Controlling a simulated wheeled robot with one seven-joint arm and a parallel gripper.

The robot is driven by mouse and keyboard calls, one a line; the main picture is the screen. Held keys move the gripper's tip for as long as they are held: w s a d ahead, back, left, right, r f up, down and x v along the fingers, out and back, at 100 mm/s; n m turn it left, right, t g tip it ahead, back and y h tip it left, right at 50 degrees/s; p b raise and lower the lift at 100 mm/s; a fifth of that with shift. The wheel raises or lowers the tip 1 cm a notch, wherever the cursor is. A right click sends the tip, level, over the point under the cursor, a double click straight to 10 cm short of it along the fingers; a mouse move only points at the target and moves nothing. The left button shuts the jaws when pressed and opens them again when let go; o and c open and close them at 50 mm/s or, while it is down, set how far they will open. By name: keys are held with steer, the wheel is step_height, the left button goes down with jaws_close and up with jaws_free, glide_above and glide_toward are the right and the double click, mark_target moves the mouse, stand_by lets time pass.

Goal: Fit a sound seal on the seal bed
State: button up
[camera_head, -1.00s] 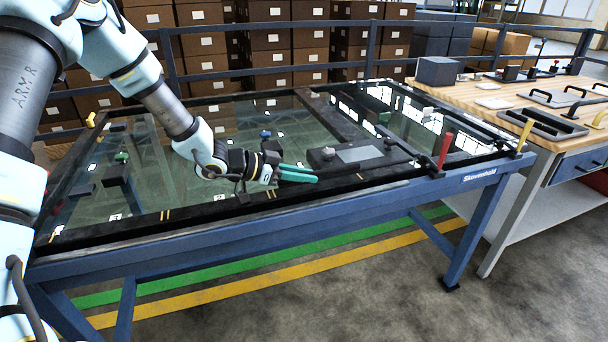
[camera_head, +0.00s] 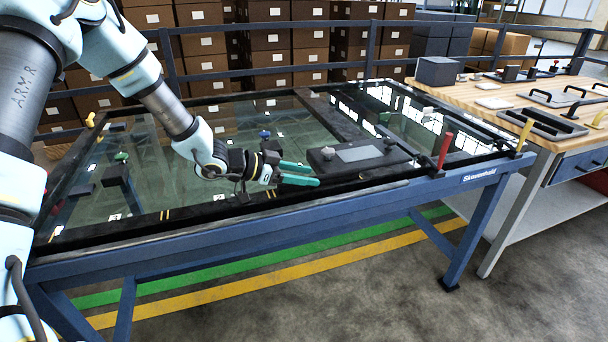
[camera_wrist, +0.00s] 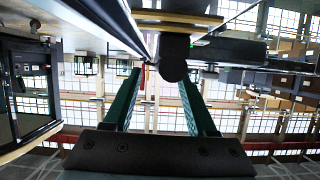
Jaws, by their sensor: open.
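My gripper (camera_head: 300,174) reaches in from the left, low over the near side of the glass-topped blue table. Its two green fingers are apart, and I see nothing held between them. They also show spread in the wrist view (camera_wrist: 160,98), with a dark rounded shape (camera_wrist: 173,62) beyond them. Just right of the fingertips is a dark block with a light grey plate (camera_head: 360,154) and small knobs, possibly the seal bed. A thin dark strip (camera_head: 386,175) shows along its near side; I cannot tell whether it is a seal or how it sits.
A wooden bench (camera_head: 470,92) on the right carries a grey box (camera_head: 437,71), a dark tray (camera_head: 547,124) and black handles. A blue railing runs behind.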

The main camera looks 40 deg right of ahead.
steer(key=shift+s+a+f, duration=0.15)
steer(key=shift+a+f, duration=0.15)
steer(key=shift+f, duration=0.5)
steer(key=shift+w+a+r, duration=0.1)
steer(key=shift+w+a, duration=0.15)
steer(key=shift+a, duration=0.15)
steer(key=v, duration=0.3)
steer(key=r+v, duration=0.1)
steer(key=v, duration=0.6)
steer(key=shift+d+r+b, duration=0.3)
steer(key=shift+r+b, duration=0.05)
